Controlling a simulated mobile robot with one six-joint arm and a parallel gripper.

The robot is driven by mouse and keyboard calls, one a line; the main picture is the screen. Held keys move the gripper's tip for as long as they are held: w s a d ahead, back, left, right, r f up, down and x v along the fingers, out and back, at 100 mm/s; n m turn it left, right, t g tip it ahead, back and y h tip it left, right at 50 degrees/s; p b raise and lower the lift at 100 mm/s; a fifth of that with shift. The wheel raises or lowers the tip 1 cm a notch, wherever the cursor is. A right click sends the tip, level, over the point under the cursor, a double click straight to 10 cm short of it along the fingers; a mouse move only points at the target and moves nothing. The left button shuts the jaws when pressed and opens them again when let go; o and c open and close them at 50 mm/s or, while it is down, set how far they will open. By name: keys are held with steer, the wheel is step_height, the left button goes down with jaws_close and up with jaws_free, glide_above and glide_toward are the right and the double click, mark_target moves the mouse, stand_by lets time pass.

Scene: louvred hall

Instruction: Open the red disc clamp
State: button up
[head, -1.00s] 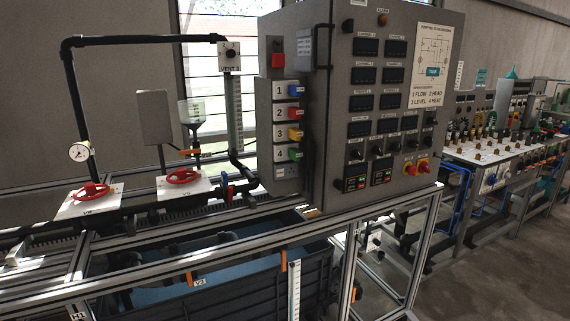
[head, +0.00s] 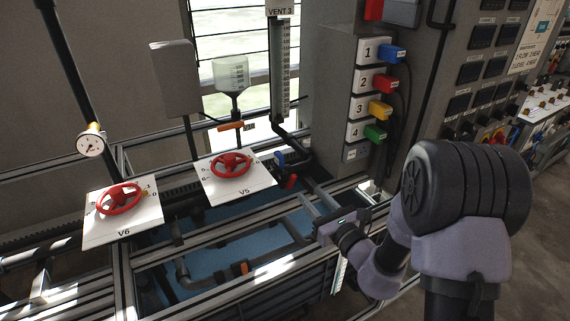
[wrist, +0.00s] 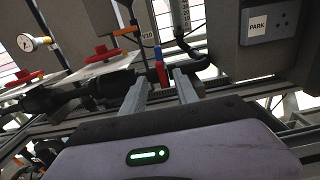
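A small red part (head: 291,181) with a blue part (head: 279,158) behind it sits on the dark pipework right of the V5 plate. I cannot tell for certain that this red part is the disc clamp. In the wrist view the red part (wrist: 161,74) shows between and beyond my fingertips, with the blue part above it. My gripper (head: 294,208) is low over the bench frame at the right. Its two grey fingers (wrist: 161,82) are apart, with nothing visibly held. Whether they reach around the red part is unclear.
Red handwheels stand on the V5 plate (head: 231,164) and V6 plate (head: 120,198). A funnel bottle (head: 231,73), a gauge (head: 90,140) and the VENT 3 column (head: 279,70) rise behind. A control cabinet (head: 330,110) with coloured plugs stands right. A blue tank (head: 215,245) lies below.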

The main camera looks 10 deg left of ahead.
mark_target(292, 175)
steer(key=b+x, duration=0.2)
steer(key=x, duration=1.1)
steer(key=shift+w+a, duration=0.25)
steer(key=shift+a, duration=0.05)
jaws_close()
steer(key=shift+f, duration=0.15)
stand_by(0.4)
